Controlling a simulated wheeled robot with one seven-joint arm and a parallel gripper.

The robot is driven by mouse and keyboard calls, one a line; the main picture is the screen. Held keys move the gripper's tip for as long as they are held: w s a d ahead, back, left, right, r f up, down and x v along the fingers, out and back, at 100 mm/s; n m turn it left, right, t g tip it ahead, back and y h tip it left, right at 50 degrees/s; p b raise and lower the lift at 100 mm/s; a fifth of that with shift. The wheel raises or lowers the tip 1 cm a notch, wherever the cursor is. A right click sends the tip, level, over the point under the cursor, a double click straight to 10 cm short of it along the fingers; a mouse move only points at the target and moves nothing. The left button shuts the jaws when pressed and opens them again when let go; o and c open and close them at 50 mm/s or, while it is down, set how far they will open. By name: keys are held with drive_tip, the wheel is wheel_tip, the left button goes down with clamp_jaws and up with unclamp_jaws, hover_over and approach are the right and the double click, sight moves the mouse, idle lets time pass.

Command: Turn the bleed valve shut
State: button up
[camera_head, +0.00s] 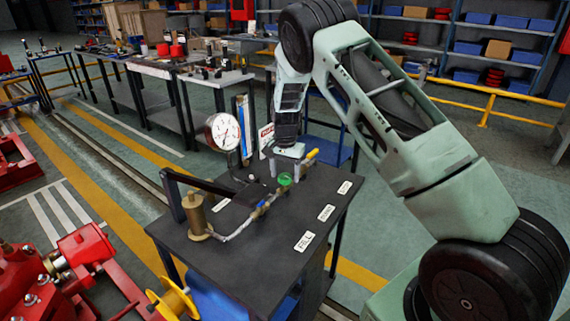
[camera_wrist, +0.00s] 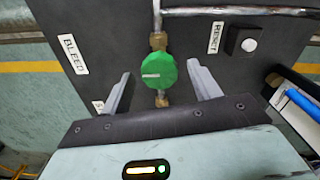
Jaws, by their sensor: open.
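The bleed valve appears to be the round green knob (camera_head: 285,179) on the pipework of the dark bench top. In the wrist view the green knob (camera_wrist: 158,72) has a pale line across its face, roughly level in the picture, with brass fittings on either side. My gripper (camera_head: 288,167) points down over the knob. In the wrist view my gripper (camera_wrist: 160,80) is open, one finger to each side of the knob with clear gaps; neither finger appears to touch it. Whether the fingers reach down to the knob's height is hard to tell. A BLEED label (camera_wrist: 73,54) lies left of it.
A white button (camera_wrist: 249,45) with a RESET label (camera_wrist: 215,37) is right of the knob. A pressure gauge (camera_head: 223,132), a brass cylinder (camera_head: 195,216) and a yellow handle (camera_head: 312,155) are nearby.

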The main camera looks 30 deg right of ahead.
sight(285, 176)
wheel_tip(285, 176, up, 17)
drive_tip(key=b, duration=0.1)
drive_tip(key=shift+r, duration=0.2)
idle(0.6)
drive_tip(key=s+a+f+n+t, duration=0.1)
drive_tip(key=s+a+n, duration=0.3)
drive_tip(key=s, duration=0.5)
drive_tip(key=s+a+f+n+t, duration=0.1)
drive_tip(key=s+a+n, duration=0.25)
drive_tip(key=s, duration=0.55)
drive_tip(key=s+a+f+n+t, duration=0.1)
drive_tip(key=s+a+n, duration=0.3)
drive_tip(key=s, duration=0.5)
drive_tip(key=s+a+r+n+g, duration=0.1)
drive_tip(key=s+a+n, duration=0.2)
drive_tip(key=s+a, duration=0.3)
drive_tip(key=s+a+n+g, duration=0.2)
drive_tip(key=s+a+n, duration=0.2)
drive_tip(key=a, duration=0.7)
drive_tip(key=s, duration=0.2)
drive_tip(key=shift+s+r+y, duration=0.3)
drive_tip(key=shift+r, duration=0.1)
